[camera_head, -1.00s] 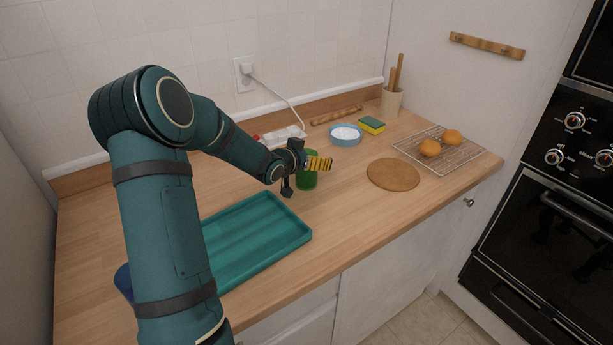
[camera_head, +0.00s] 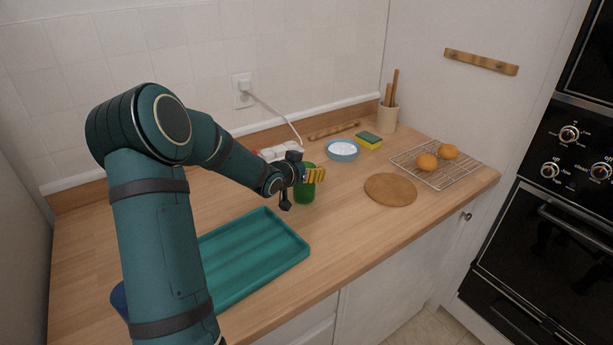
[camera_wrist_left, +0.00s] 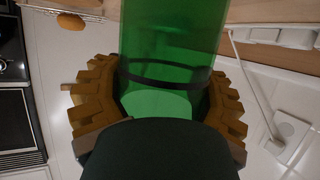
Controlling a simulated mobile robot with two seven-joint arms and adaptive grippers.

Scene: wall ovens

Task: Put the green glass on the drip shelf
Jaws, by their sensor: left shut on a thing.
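The green glass (camera_head: 304,193) is upright over the wooden counter, just beyond the right end of the teal tray with a ridged floor (camera_head: 250,258), which looks like the drip shelf. My left gripper (camera_head: 309,175) is shut on the glass. In the left wrist view the glass (camera_wrist_left: 170,45) is between the two brown padded fingers, one on each side. Whether the glass's base touches the counter is hard to tell. My right gripper is not in view.
A white power strip (camera_head: 279,152) with a cable is behind the glass. A blue bowl (camera_head: 342,151), a sponge (camera_head: 368,141), a round wooden board (camera_head: 390,189) and a wire rack (camera_head: 440,177) with two orange-brown round items are to the right. A blue item (camera_head: 119,298) is partly hidden by my arm.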

